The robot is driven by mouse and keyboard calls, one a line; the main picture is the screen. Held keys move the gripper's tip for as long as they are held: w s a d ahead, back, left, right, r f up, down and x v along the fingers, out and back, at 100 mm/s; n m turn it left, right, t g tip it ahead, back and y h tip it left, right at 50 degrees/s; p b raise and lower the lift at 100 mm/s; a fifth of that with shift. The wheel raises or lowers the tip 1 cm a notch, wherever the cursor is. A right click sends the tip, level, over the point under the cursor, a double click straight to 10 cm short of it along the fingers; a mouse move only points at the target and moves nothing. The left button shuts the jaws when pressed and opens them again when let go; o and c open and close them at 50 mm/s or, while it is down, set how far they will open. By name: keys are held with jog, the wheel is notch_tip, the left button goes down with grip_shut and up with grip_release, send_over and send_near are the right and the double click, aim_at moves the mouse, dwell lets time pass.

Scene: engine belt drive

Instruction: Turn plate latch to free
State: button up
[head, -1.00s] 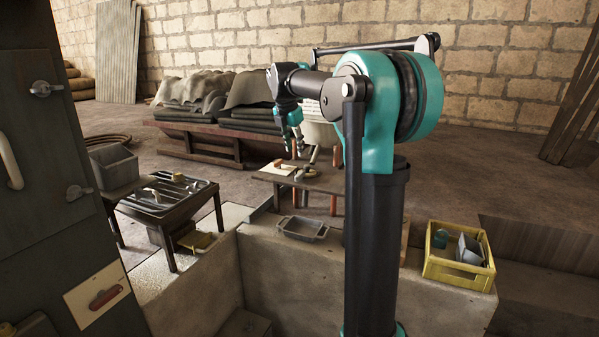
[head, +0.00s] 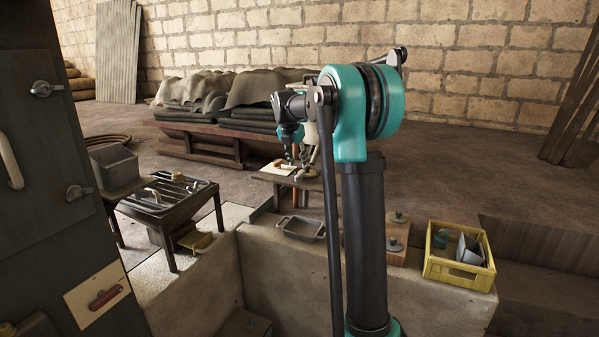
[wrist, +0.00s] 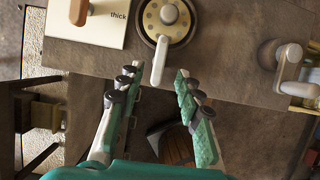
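In the wrist view a round brass-coloured disc (wrist: 178,18) with small holes and a grey hub carries a pale lever (wrist: 159,60) pointing toward me. To its left is a white plate (wrist: 90,22) marked "thick" with a wooden handle (wrist: 79,11). To its right is a grey crank-like part (wrist: 286,62) with a pale knob. No label shows which one is the plate latch. My gripper (wrist: 156,78) is open and empty, its fingers spread either side of the lever's tip, not visibly touching it. In the head view my gripper (head: 295,165) is small over the wooden table (head: 270,178).
A dark cabinet (head: 45,150) with turn handles stands close at left. A low table (head: 175,190) with metal rods, a grey tray (head: 301,228), a wooden board (head: 398,240) with grey knobs and a yellow crate (head: 459,268) are around. My arm column hides part of the table.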

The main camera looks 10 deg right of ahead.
aim_at(300, 173)
jog(key=shift+x, duration=2.8)
jog(key=shift+c, duration=0.3)
grip_shut()
